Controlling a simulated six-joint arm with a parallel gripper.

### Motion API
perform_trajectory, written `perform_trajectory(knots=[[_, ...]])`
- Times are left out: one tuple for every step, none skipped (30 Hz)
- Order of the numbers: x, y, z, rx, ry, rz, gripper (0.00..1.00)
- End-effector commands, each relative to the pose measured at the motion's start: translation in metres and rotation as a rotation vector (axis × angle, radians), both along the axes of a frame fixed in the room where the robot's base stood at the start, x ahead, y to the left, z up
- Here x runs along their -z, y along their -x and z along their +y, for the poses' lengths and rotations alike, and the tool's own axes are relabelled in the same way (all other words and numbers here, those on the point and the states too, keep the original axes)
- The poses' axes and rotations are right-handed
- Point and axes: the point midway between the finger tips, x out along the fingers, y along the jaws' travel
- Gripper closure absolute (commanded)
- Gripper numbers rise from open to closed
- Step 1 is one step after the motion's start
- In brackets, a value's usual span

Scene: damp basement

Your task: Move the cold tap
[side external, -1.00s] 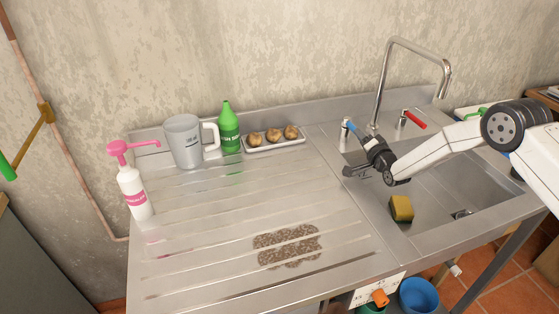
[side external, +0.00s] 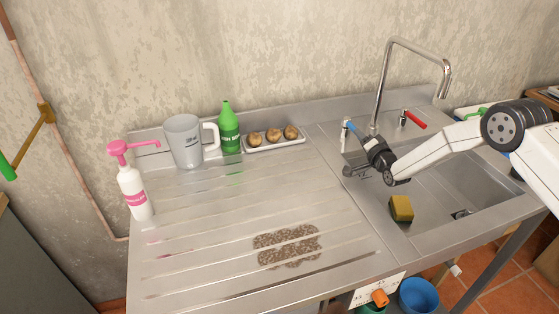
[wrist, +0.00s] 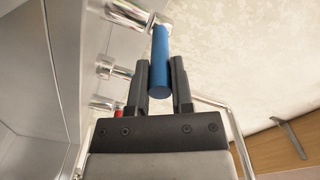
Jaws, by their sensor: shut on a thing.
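The cold tap is the one with the blue lever (side external: 353,127), on a chrome post (side external: 344,136) at the back left of the sink. In the wrist view the blue lever (wrist: 160,62) runs between the two fingers of my gripper (wrist: 161,78). My gripper (side external: 362,140) is shut on this lever in the side view, where the fingertips are small and partly hidden by the wrist. The red-levered tap (side external: 414,119) stands to the right, beyond the tall spout (side external: 379,85).
A yellow-green sponge (side external: 401,208) lies in the sink basin (side external: 450,190) below my arm. A tray (side external: 275,146) of several brown round items, a green bottle (side external: 229,135), a grey jug (side external: 184,145) and a pink-topped pump bottle (side external: 132,192) stand on the drainboard.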

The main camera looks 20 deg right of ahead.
Motion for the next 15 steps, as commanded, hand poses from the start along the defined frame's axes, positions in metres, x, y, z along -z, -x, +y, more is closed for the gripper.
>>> perform_trajectory(knots=[[-0.0001,0.0001,0.0003,-0.001,0.000,-0.001,1.00],[-0.0001,0.0001,0.0003,-0.001,0.000,-0.001,1.00],[-0.0001,0.0001,0.0003,-0.001,0.000,-0.001,1.00],[-0.0001,0.0001,0.0003,-0.001,0.000,-0.001,1.00],[-0.0001,0.0001,0.0003,-0.001,0.000,-0.001,1.00],[-0.0001,0.0001,0.0003,-0.001,0.000,-0.001,1.00],[-0.0001,0.0001,0.0003,-0.001,0.000,0.001,1.00],[-0.0004,0.0000,0.0004,0.000,0.000,0.001,1.00],[-0.0009,-0.0001,0.0003,-0.001,0.000,0.004,1.00],[-0.0014,-0.0002,0.0003,-0.001,0.000,0.008,1.00],[-0.0020,-0.0003,0.0003,-0.001,0.000,0.013,1.00],[-0.0030,-0.0005,0.0002,0.000,0.000,0.022,1.00],[-0.0037,-0.0006,0.0002,0.000,0.000,0.030,1.00],[-0.0049,-0.0008,0.0001,0.000,0.000,0.041,1.00],[-0.0071,-0.0012,0.0000,-0.001,0.000,0.055,1.00]])
